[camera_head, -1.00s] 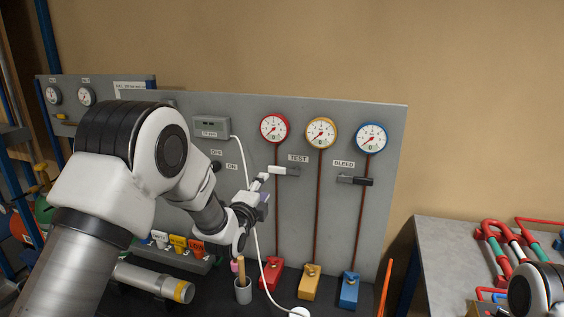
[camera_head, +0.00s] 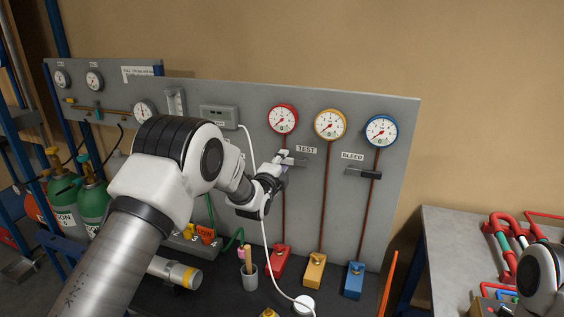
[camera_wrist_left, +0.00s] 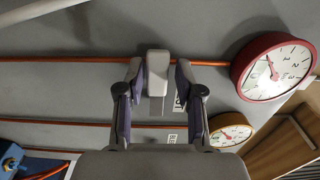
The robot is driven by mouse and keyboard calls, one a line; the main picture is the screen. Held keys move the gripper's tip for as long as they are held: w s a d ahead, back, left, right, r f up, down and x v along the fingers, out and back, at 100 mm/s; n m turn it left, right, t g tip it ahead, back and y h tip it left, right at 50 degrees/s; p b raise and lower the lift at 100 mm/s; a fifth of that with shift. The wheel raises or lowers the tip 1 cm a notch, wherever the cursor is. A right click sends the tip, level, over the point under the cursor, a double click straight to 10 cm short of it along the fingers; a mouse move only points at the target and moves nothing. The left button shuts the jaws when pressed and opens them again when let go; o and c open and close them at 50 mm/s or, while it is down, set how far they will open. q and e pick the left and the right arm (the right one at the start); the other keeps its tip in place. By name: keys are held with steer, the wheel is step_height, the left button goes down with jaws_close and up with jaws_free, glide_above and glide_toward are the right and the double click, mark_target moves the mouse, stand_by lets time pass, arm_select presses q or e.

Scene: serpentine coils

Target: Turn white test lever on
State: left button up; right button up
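The white test lever (camera_head: 299,162) sits on the grey panel next to the TEST label, mostly covered by my gripper in the head view. In the left wrist view the lever (camera_wrist_left: 157,68) is a pale block between the two fingers. My left gripper (camera_head: 284,161) is at the lever. In the left wrist view the left gripper (camera_wrist_left: 158,82) is open, one finger on each side of the lever, with narrow gaps showing. My right gripper is out of the picture; only a white part of my right arm shows.
The dark bleed lever (camera_head: 364,173) is to the right. Red (camera_head: 283,119), yellow (camera_head: 330,124) and blue (camera_head: 381,131) gauges sit above. A white cable (camera_head: 262,215) hangs close to my left wrist. A cup (camera_head: 249,275) stands below.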

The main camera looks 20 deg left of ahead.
arm_select(q)
jaws_close()
